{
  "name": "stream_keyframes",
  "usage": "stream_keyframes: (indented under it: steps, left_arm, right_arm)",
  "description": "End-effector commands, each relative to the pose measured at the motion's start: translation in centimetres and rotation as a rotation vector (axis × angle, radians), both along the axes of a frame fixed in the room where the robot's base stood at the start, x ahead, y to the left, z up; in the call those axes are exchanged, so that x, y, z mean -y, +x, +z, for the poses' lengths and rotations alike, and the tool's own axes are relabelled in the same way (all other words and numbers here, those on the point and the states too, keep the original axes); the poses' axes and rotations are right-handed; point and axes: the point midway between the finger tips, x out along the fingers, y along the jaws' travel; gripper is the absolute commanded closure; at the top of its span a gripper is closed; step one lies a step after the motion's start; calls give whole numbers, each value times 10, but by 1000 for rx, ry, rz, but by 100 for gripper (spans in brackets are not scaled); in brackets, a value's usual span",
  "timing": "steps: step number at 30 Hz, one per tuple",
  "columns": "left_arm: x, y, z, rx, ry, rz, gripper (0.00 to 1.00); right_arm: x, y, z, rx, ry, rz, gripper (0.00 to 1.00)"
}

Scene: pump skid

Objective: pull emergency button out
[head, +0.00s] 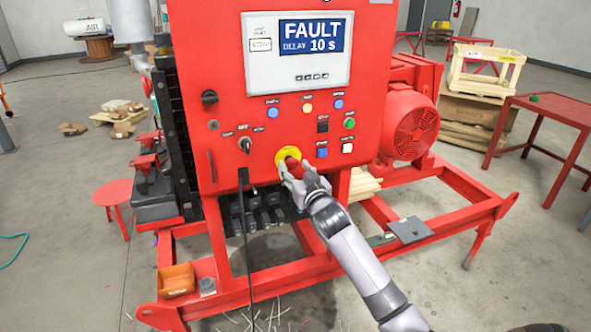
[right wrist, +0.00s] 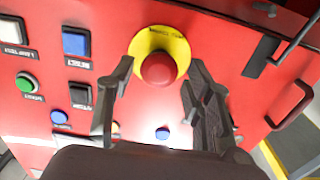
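The emergency button is a red mushroom knob on a yellow round plate (head: 288,153), low on the front of the red control panel (head: 225,107). In the right wrist view the red knob (right wrist: 159,69) sits at upper middle, on its yellow plate. My right gripper (head: 290,172) is at the button in the head view. In the right wrist view its two dark fingers (right wrist: 160,85) are spread to either side of the knob, with gaps visible between them and it. My left gripper is not in view. The display (head: 310,36) reads FAULT, DELAY 10 S.
Several buttons, including a green one (head: 349,124), sit right of the emergency button. A selector switch (head: 244,145) is to its left, with a dark cable hanging below. A red motor (head: 412,112) stands at right. The red skid frame (head: 447,219) extends below, with open floor around.

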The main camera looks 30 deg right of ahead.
Motion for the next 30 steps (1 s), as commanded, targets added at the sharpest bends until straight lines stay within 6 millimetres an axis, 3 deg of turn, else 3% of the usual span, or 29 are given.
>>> stream_keyframes:
  steps: [14,30]
  left_arm:
    - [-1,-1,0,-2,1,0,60]
    - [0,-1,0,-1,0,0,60]
  right_arm:
    - [-1,-7,1,2,0,0,46]
    - [-24,-102,-1,0,1,0,46]
